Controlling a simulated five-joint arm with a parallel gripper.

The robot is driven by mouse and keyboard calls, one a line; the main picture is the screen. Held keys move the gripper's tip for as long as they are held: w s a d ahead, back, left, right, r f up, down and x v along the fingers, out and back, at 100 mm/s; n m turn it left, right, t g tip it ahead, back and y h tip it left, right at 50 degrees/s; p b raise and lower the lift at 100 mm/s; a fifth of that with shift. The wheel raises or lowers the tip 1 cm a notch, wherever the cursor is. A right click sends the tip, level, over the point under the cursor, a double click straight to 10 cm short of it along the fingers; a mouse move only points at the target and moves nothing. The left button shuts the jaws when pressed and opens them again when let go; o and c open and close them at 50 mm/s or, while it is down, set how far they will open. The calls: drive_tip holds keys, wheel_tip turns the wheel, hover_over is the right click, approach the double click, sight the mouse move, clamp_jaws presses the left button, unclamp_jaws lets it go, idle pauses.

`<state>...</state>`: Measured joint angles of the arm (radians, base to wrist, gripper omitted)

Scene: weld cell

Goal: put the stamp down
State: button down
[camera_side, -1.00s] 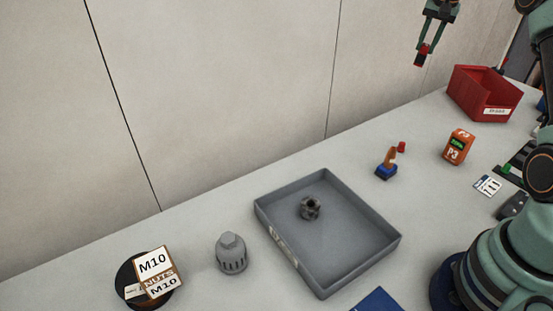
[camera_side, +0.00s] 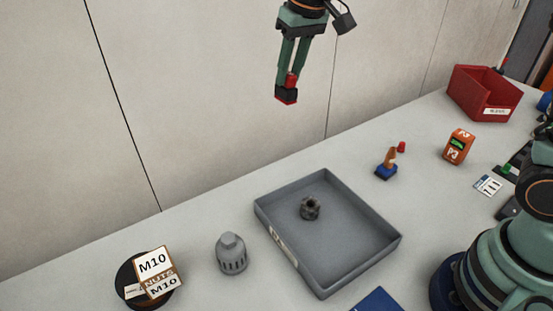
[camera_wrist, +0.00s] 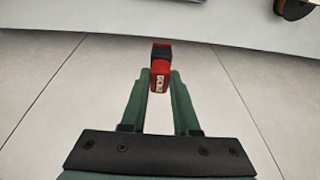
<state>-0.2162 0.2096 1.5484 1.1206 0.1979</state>
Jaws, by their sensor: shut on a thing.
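The stamp (camera_side: 286,95) is a small red and black piece, with a red top, a dark body and a red lower edge. My gripper (camera_side: 291,78) is shut on it and holds it high above the table, in front of the wall. The wrist view shows the stamp (camera_wrist: 160,77) between my fingertips (camera_wrist: 159,86), its red face bearing white marks that I cannot read. Nothing touches its underside.
A grey tray (camera_side: 349,250) holds a dark nut (camera_side: 310,208). Left of it stand a grey ridged part (camera_side: 231,255) and a nuts container (camera_side: 128,273). To the right are a blue-based, brown-handled piece (camera_side: 386,171), an orange P3 box (camera_side: 458,146) and a red bin (camera_side: 483,95).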

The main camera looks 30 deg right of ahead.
drive_tip(key=s+a+f+n+g+y, duration=0.1)
drive_tip(key=s+a+f+n, duration=0.1)
drive_tip(key=s+a+n, duration=0.7)
drive_tip(key=s+a+f+n+y, duration=0.1)
drive_tip(key=s+a+f+n, duration=0.1)
drive_tip(key=s+a, duration=1.2)
drive_tip(key=s+d+f, duration=0.1)
drive_tip(key=f, duration=0.5)
drive_tip(key=s+d+f, duration=0.1)
drive_tip(key=f, duration=0.6)
drive_tip(key=s+d+f, duration=0.1)
drive_tip(key=f, duration=0.5)
drive_tip(key=shift+s+d+f, duration=0.15)
drive_tip(key=shift+s+d, duration=0.15)
drive_tip(key=shift+d, duration=0.05)
drive_tip(key=shift+f, duration=0.15)
drive_tip(key=c, duration=0.7)
unclamp_jaws()
drive_tip(key=shift+o, duration=0.2)
